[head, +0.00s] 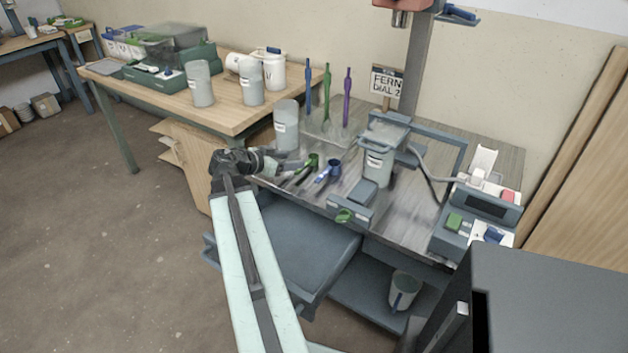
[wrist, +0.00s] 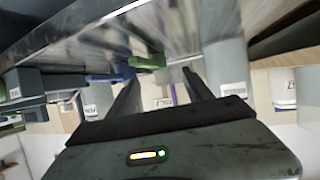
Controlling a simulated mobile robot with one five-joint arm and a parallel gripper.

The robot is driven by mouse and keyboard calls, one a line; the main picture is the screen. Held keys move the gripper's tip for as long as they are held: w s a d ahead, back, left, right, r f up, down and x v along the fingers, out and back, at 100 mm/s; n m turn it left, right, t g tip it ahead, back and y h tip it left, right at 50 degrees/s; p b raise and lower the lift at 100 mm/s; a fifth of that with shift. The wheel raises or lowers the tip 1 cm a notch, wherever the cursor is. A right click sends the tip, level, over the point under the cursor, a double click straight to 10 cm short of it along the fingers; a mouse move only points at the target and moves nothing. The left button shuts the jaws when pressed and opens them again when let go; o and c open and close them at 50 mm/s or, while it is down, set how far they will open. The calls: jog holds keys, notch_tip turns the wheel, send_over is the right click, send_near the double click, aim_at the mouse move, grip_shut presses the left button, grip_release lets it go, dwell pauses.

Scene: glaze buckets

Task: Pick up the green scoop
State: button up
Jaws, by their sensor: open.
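The green scoop (head: 312,161) lies on the grey metal bench (head: 408,214), just left of a blue scoop (head: 332,170). My gripper (head: 284,164) is at the bench's left front edge, a little left of the green scoop. In the wrist view my gripper (wrist: 160,80) has its two dark fingers apart. A green piece (wrist: 148,62), likely the scoop, shows beyond and between the fingertips. A blue piece (wrist: 108,77) is to its left. Nothing is visibly held. Whether a finger touches the scoop cannot be told.
A grey labelled canister (head: 286,125) stands close behind my gripper. Blue, green and purple tools (head: 347,98) stand upright behind the scoops. A labelled bucket (head: 377,166) stands to the right under a frame. A small grey block (head: 352,199) is at the front edge.

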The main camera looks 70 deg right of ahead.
aim_at(313, 157)
jog(key=shift+s+d+r+m, duration=0.15)
jog(key=shift+s+d, duration=0.1)
jog(key=shift+s, duration=0.15)
jog(key=shift+s+d+m, duration=0.15)
jog(key=shift+s+d, duration=0.1)
jog(key=shift+s, duration=0.15)
jog(key=b+x, duration=0.1)
jog(key=x, duration=0.2)
jog(key=b+x, duration=0.2)
jog(key=x, duration=0.2)
jog(key=shift+w+d+f, duration=0.15)
jog(key=shift+d+f, duration=0.05)
jog(key=shift+d, duration=0.2)
jog(key=shift+r, duration=0.1)
grip_shut()
